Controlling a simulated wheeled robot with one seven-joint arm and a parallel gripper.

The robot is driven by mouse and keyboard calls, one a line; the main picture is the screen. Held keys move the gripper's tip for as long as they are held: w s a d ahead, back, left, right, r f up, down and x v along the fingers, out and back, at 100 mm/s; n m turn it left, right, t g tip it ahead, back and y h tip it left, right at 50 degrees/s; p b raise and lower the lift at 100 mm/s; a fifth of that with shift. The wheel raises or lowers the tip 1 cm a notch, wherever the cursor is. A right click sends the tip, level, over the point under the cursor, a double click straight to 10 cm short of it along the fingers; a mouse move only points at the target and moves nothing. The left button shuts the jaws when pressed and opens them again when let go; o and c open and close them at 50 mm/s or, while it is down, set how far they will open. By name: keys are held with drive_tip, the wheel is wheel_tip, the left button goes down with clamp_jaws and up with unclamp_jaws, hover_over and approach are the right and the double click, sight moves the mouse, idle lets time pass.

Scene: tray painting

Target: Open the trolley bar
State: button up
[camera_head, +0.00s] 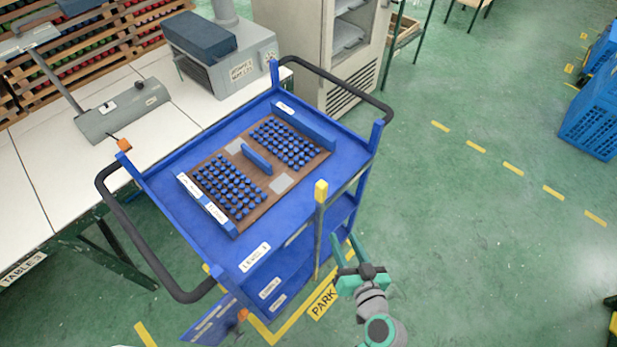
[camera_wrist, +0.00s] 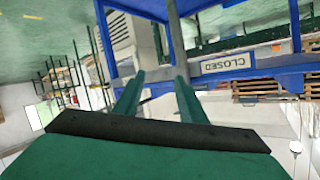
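The blue trolley (camera_head: 160,190) stands beside the white tables. An upright grey bar (camera_head: 319,235) with a yellow cap stands along its near right side, in front of the shelves. In the wrist view a grey upright bar (camera_wrist: 176,40) runs down toward the right fingertip. A "CLOSED" label (camera_wrist: 228,65), upside down, shows on a blue edge there. My gripper (camera_head: 343,240) is just right of the bar, with its green fingers apart. The wrist view shows open space between the fingers (camera_wrist: 160,75). Whether either finger touches the bar is unclear.
A brown board (camera_head: 237,188) with blue pegs lies on the trolley top. Black handles (camera_head: 130,235) curve out at both ends. A blue panel (camera_head: 213,322) sticks out low at the near left. White tables (camera_head: 160,125) stand behind. The green floor at right is clear up to blue crates (camera_head: 590,118).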

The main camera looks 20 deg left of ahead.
wheel_tip(320, 180, up, 7)
drive_tip(key=w+a+n+g+y, duration=0.1)
drive_tip(key=w+a+n+y, duration=0.1)
drive_tip(key=w+n+y, duration=0.15)
drive_tip(key=n+g+y, duration=0.4)
drive_tip(key=n, duration=0.2)
approach(325, 191)
drive_tip(key=w+a, duration=0.1)
drive_tip(key=a, duration=0.1)
drive_tip(key=w+a+f, duration=0.1)
drive_tip(key=shift+w+a+f, duration=0.15)
drive_tip(key=shift+a+f, duration=0.05)
drive_tip(key=shift+a, duration=0.2)
drive_tip(key=shift+a+r+n+y, duration=0.15)
drive_tip(key=shift+r+n+y, duration=0.3)
drive_tip(key=shift+n, duration=0.1)
drive_tip(key=x, duration=1)
drive_tip(key=shift+a, duration=0.3)
clamp_jaws()
drive_tip(key=shift+f, duration=0.1)
